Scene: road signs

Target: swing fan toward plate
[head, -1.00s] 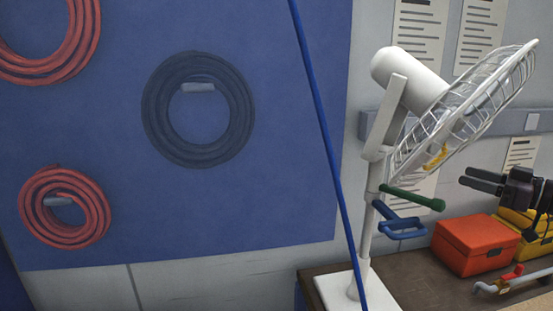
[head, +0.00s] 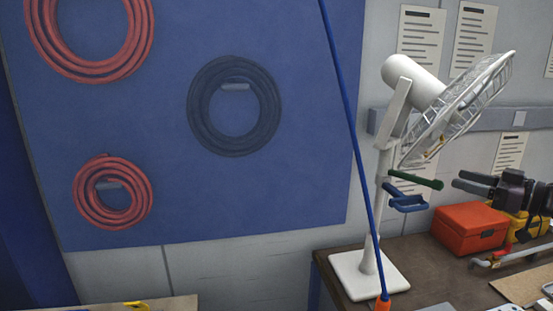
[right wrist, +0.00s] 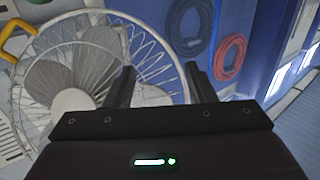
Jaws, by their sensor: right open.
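The white fan (head: 412,85) stands upright on a square white base on the bench. Its caged head is tilted, facing right and down in the head view. My right gripper (head: 457,180) is open and empty, just right of the green handle, with a gap visible. In the right wrist view its fingers (right wrist: 158,68) have the fan cage on the left. My left gripper is out of view.
An orange box (head: 470,229), a yellow case (head: 520,228) and a pipe piece (head: 510,255) crowd the bench below my right gripper. A thin blue rod (head: 352,130) crosses in front of the fan's left side. Coiled hoses (head: 235,105) hang on the blue panel.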

